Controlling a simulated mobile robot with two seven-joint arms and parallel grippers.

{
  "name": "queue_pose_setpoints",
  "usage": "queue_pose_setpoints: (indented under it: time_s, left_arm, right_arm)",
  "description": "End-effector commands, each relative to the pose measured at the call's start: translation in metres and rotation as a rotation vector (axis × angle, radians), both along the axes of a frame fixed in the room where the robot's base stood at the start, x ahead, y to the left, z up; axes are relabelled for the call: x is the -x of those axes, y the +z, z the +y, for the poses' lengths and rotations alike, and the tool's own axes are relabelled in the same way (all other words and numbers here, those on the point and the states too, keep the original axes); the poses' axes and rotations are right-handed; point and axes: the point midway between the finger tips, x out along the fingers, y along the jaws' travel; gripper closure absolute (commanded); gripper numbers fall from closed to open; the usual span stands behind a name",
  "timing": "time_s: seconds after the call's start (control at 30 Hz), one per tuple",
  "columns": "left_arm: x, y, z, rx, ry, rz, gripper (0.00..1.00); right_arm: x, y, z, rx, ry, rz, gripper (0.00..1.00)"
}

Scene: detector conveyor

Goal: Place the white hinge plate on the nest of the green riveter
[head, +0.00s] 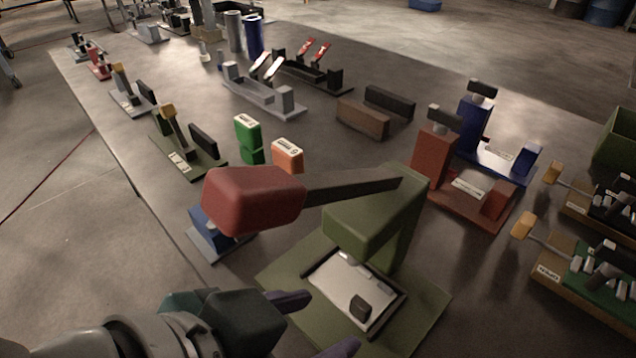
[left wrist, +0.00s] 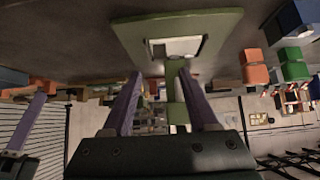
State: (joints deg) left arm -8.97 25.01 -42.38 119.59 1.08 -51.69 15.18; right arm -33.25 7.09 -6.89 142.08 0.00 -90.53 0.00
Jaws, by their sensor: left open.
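The green riveter (head: 372,222) stands on an olive base plate at the bottom middle of the head view, its red-knobbed lever reaching left. A white plate (head: 333,280) lies flat inside the dark frame of its nest, with a small dark block on it; it also shows in the left wrist view (left wrist: 181,46). My left gripper (head: 322,325) is open, its purple fingers spread just front-left of the nest. Nothing shows between the fingers in the left wrist view (left wrist: 160,90). A purple finger of what looks like my right gripper (left wrist: 30,115) shows at the left edge there.
A blue block (head: 209,232) on a grey plate is left of the riveter, partly behind the red knob. Green (head: 249,140) and orange (head: 288,155) boxes stand behind it. A red riveter (head: 433,160) and a blue riveter (head: 474,122) stand at the right.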

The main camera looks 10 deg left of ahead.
Motion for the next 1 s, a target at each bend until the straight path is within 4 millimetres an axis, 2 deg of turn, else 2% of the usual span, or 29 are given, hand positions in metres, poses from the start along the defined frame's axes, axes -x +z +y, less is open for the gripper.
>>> queue_pose_setpoints:
  time_s: [0.03, 0.2, 0.33, 0.47, 0.6, 0.7, 0.8, 1.0]
  left_arm:
    - [0.006, 0.009, 0.004, -0.002, -0.001, 0.001, 0.41]
    - [0.018, 0.022, 0.013, -0.002, 0.000, 0.000, 0.41]
    - [0.018, 0.029, 0.028, -0.020, 0.066, 0.029, 0.41]
    - [0.027, 0.028, 0.073, -0.091, 0.240, 0.151, 0.41]
    - [0.061, 0.020, 0.124, -0.173, 0.397, 0.327, 0.41]
    - [0.081, 0.018, 0.143, -0.205, 0.452, 0.409, 0.41]
    - [0.088, 0.017, 0.149, -0.217, 0.466, 0.433, 0.41]
    - [0.087, 0.017, 0.149, -0.218, 0.464, 0.431, 0.41]
  right_arm:
    - [0.000, 0.005, 0.000, 0.000, 0.000, 0.000, 1.00]
    - [0.000, 0.008, 0.000, 0.000, 0.000, 0.000, 1.00]
    - [0.000, 0.009, 0.000, 0.000, 0.000, 0.000, 1.00]
    - [0.000, 0.009, 0.000, 0.000, 0.000, 0.000, 1.00]
    - [0.000, 0.009, 0.000, 0.000, -0.001, 0.000, 1.00]
    - [0.000, 0.009, 0.000, -0.002, -0.002, 0.000, 1.00]
    - [0.000, 0.009, 0.001, -0.003, -0.002, 0.000, 1.00]
    - [0.000, 0.009, 0.001, -0.005, -0.004, 0.000, 1.00]
